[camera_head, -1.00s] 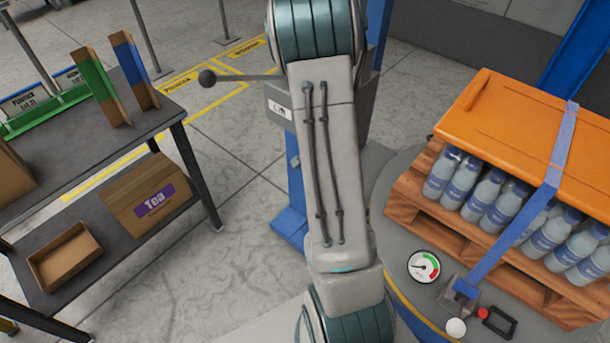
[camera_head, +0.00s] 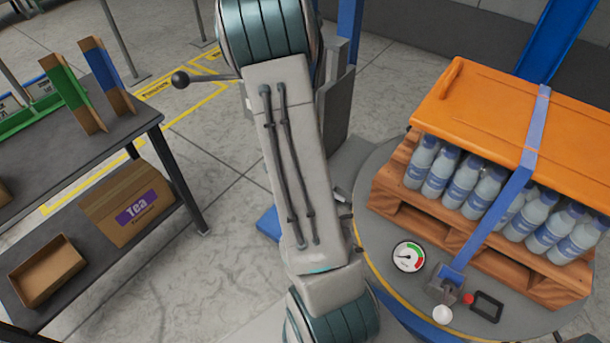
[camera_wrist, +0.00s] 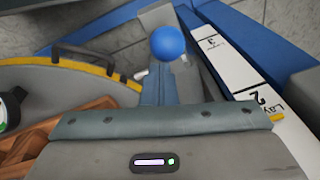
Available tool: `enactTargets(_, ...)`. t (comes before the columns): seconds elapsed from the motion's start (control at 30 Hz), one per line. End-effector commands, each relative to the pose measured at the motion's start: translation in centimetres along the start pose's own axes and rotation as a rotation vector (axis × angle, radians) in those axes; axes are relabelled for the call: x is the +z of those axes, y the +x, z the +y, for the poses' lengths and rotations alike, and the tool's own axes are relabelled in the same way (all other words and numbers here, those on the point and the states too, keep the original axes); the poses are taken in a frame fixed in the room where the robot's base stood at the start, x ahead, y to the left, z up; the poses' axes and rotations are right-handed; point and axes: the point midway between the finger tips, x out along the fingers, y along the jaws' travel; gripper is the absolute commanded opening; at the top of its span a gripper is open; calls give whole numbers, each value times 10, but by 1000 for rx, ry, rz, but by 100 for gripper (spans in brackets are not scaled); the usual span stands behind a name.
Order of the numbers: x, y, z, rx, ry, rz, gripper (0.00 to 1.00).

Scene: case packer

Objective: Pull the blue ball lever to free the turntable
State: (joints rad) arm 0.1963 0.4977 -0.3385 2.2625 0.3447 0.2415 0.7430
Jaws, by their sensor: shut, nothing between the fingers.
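The blue ball (camera_wrist: 168,42) of the lever shows in the wrist view, top centre, just beyond my gripper's housing. Its stem is mostly hidden. My gripper (camera_wrist: 160,120) fills the lower wrist view as a grey housing; it is shut and empty, and its fingertips cannot be made out clearly. Whether it touches the ball cannot be told. The turntable (camera_head: 535,322) is a round grey plate with a yellow edge at right in the head view; its edge also shows at left in the wrist view (camera_wrist: 55,78). In the head view my arm hides the blue ball.
A pallet (camera_head: 440,228) of bottles under an orange cover (camera_head: 500,105) stands on the turntable, held by a blue strap. A gauge (camera_head: 408,257) and white ball (camera_head: 443,314) are near its front. A dark ball (camera_head: 180,80) on a rod lies beyond my arm. A table (camera_head: 150,122) stands left.

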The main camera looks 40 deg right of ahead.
Motion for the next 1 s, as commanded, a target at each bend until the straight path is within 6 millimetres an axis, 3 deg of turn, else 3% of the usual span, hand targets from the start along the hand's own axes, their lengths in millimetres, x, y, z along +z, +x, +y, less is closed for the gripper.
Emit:
enactTargets(0.03, 10, 0, 1, 11, -18, -21, 0)
enactTargets(0.07, 8, -1, 1, 10, -18, -20, 0)
enactTargets(0.33, -34, -26, 0, -3, -5, -5, 0)
enactTargets(0.7, -13, -91, 6, -5, -6, -2, 0)
enactTargets(1.0, -5, -114, 9, -4, -5, -2, 0)
